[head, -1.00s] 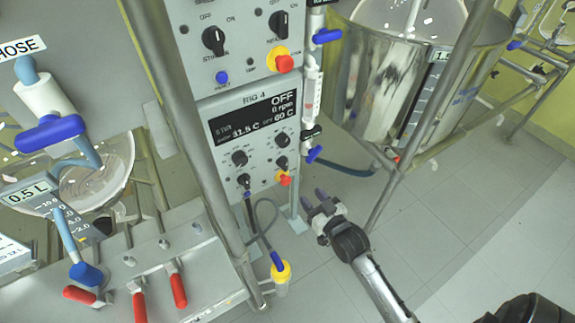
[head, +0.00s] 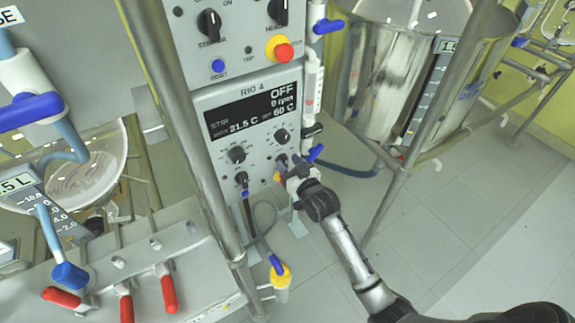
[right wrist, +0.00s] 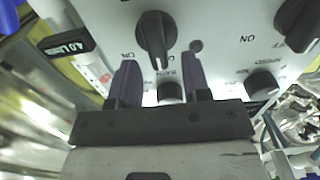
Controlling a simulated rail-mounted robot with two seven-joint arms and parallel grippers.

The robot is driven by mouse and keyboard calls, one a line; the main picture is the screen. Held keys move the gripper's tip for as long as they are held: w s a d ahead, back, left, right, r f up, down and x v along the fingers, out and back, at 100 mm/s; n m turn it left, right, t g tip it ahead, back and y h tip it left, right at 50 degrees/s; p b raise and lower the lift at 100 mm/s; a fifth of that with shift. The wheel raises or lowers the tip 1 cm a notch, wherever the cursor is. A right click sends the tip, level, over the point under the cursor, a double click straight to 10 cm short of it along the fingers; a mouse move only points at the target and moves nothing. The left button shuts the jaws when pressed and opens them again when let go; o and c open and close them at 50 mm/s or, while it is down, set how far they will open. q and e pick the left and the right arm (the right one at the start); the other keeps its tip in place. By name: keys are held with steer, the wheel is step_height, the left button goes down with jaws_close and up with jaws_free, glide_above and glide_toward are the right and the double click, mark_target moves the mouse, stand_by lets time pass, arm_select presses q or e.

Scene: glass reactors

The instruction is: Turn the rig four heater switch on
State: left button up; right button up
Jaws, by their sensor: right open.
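The rig 4 panel (head: 215,148) stands mid-picture in the head view, with a dark display (head: 255,110) reading OFF, 0 rpm, 31.5 C and 60 C. It has an upper left knob (head: 237,155), an upper right knob (head: 281,135) and a lower left knob (head: 242,180). My right gripper (head: 289,163) is at the panel's lower right, just below the upper right knob. In the right wrist view its two fingers (right wrist: 160,80) are apart, with a dark knob (right wrist: 170,92) partly visible between them and a larger black knob (right wrist: 155,35) above. Contact is unclear. My left gripper is not in view.
A vertical pipe with blue-handled valves (head: 327,26) runs close along the panel's right edge. A metal frame post (head: 185,120) stands at its left. A steel vessel (head: 385,75) is behind on the right. Floor on the right is clear.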

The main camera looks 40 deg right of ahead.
steer(key=shift+w+d, duration=0.1)
steer(key=shift+w, duration=0.4)
jaws_close()
